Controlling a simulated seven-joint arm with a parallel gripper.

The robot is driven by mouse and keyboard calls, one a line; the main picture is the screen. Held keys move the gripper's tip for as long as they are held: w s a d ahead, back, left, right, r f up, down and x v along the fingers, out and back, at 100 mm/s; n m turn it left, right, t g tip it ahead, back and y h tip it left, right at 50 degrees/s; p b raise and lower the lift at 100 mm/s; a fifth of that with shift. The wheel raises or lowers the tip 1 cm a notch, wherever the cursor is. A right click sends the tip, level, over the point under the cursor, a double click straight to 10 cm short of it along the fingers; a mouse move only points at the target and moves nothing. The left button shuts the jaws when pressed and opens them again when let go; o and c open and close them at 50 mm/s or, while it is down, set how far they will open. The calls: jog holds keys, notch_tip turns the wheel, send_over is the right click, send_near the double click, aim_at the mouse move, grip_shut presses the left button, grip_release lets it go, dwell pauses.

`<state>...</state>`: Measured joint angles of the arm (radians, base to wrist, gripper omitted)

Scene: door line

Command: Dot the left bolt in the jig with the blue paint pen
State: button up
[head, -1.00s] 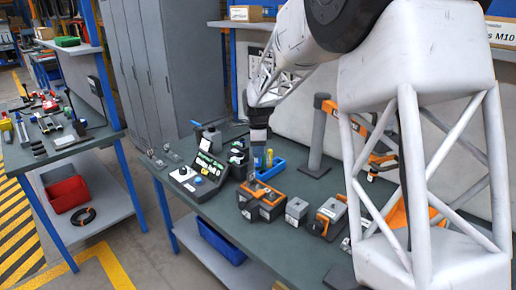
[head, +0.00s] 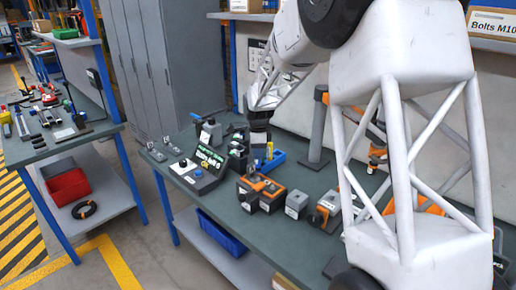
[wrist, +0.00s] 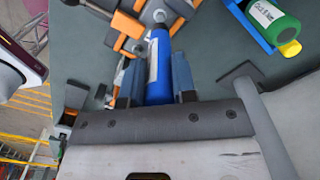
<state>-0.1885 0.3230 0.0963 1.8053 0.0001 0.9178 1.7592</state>
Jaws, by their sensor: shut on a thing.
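My gripper (wrist: 157,85) is shut on the blue paint pen (wrist: 160,62), which lies between the two fingers in the wrist view. The pen's pale tip end points toward the orange and dark grey jig blocks (wrist: 128,25); I cannot tell whether it touches them. In the head view my gripper (head: 258,138) hangs over the bench, behind the orange and dark jig (head: 260,192). The pen is not clear there. The left bolt cannot be made out for sure in either view.
Grey and orange blocks (head: 326,208) stand to the right, near a grey post (head: 319,130).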

jog(key=shift+f, duration=0.35)
jog(key=shift+f, duration=0.6)
dwell(1.5)
jog(key=shift+r, duration=0.15)
jog(key=shift+r, duration=2.85)
